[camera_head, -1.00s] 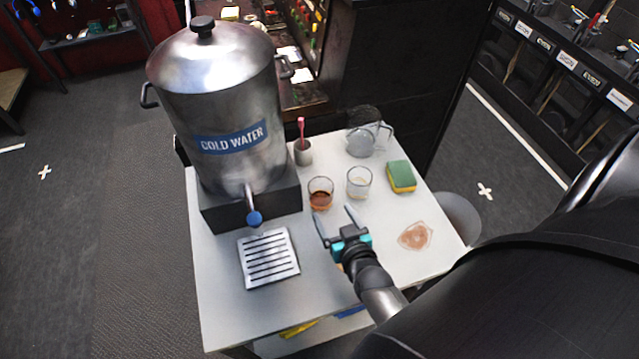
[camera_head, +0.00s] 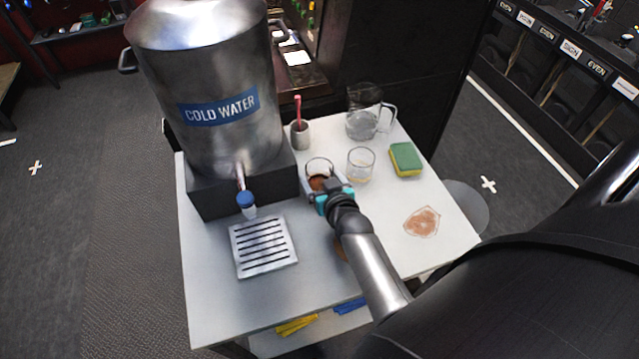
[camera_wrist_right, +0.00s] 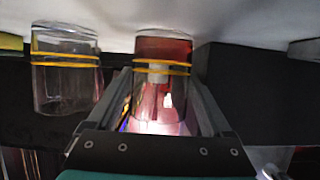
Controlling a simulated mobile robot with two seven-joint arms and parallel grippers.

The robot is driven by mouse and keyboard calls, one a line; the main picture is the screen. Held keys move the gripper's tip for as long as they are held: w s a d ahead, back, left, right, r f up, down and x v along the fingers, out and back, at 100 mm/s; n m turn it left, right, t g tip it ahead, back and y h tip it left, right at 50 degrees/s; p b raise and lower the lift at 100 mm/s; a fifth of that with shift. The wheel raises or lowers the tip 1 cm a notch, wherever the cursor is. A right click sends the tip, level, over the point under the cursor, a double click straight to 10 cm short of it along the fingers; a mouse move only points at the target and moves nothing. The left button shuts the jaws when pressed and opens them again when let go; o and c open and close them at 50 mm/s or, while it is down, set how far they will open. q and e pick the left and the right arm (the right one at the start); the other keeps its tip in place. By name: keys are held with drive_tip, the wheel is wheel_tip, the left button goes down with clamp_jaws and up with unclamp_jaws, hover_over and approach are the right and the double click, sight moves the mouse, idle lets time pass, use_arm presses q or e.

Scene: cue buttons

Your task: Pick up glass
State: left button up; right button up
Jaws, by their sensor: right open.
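A short clear glass with reddish-brown liquid (camera_head: 319,167) stands on the white table, partly hidden by my right gripper (camera_head: 323,186) in the head view. My right gripper is open, with its fingers on either side of this glass. In the right wrist view, which looks upside down, the glass with the reddish-brown liquid (camera_wrist_right: 163,85) shows between the two fingers, with yellow lines around it. I cannot tell whether a finger touches it. A second, nearly clear glass (camera_head: 361,165) stands just to its right; in the wrist view it appears left (camera_wrist_right: 65,75), outside the fingers. My left gripper is not in view.
A steel cold-water dispenser (camera_head: 215,105) stands at the left, with a slotted drip tray (camera_head: 263,246) in front. A cup with a pink toothbrush (camera_head: 300,135), a clear pitcher (camera_head: 363,122) and a green-yellow sponge (camera_head: 405,159) stand behind. A brown stain (camera_head: 422,221) lies at the right.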

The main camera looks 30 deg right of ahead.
sight(316, 171)
drive_tip(key=shift+f+b+x, duration=0.2)
drive_tip(key=shift+b+x, duration=0.5)
drive_tip(key=shift+x, duration=0.45)
drive_tip(key=shift+w+d+b, duration=0.1)
drive_tip(key=shift+w+b, duration=0.25)
drive_tip(key=shift+w, duration=0.1)
drive_tip(key=shift+c, duration=0.2)
drive_tip(key=c, duration=1.1)
drive_tip(key=shift+c, duration=0.4)
drive_tip(key=shift+r, duration=0.1)
